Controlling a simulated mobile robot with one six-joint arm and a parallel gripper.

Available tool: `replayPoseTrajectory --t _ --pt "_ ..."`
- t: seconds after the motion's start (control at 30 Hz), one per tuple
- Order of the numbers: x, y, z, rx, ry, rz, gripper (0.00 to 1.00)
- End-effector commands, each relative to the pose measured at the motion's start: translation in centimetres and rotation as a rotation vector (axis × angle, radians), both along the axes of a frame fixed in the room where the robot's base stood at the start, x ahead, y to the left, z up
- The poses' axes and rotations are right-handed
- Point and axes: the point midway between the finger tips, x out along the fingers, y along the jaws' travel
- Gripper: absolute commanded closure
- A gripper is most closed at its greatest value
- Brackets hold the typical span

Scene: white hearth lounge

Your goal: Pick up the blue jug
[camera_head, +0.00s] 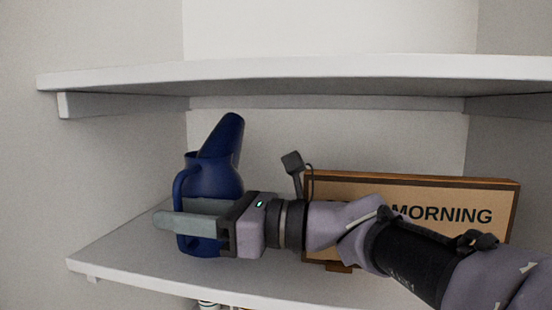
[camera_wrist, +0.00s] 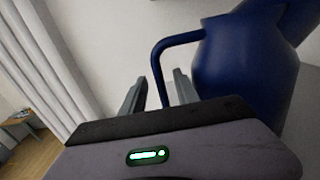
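The blue jug (camera_head: 213,175) stands upright on the lower white shelf, at its left end, with its tall spout tilted up to the right and its handle on the left. My gripper (camera_head: 170,220) reaches in from the right, in front of the jug, and its fingers hide part of the jug's lower body. In the wrist view the jug (camera_wrist: 245,65) fills the right side. Its handle (camera_wrist: 158,65) comes down between the two open fingers of my gripper (camera_wrist: 158,88). A gap shows on both sides of the handle, so the fingers are not closed on it.
A wooden-framed sign (camera_head: 450,213) reading "MORNING" stands on the lower shelf (camera_head: 115,252), behind my arm. An upper shelf (camera_head: 300,72) hangs above the jug. A wall is close on the left. Pale curtains (camera_wrist: 55,60) show in the wrist view.

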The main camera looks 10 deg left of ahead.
Motion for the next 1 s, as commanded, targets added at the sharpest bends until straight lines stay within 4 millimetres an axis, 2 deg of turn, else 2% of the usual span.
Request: replayPoseTrajectory --t 0.1,0.17,0.4,0.47,0.6,1.0 --pt "0.1 2.5 0.2 -0.001 0.002 0.004 0.63" --pt "0.2 3.3 0.2 0.0 0.001 0.002 0.63" --pt "0.3 3.8 0.1 -0.001 0.0 0.0 0.63" --pt "0.3 3.7 0.1 -0.001 0.0 -0.001 0.73" --pt "0.3 3.7 0.1 -0.001 0.0 0.0 1.0" --pt "0.3 3.7 0.0 -0.001 0.0 -0.001 1.0"
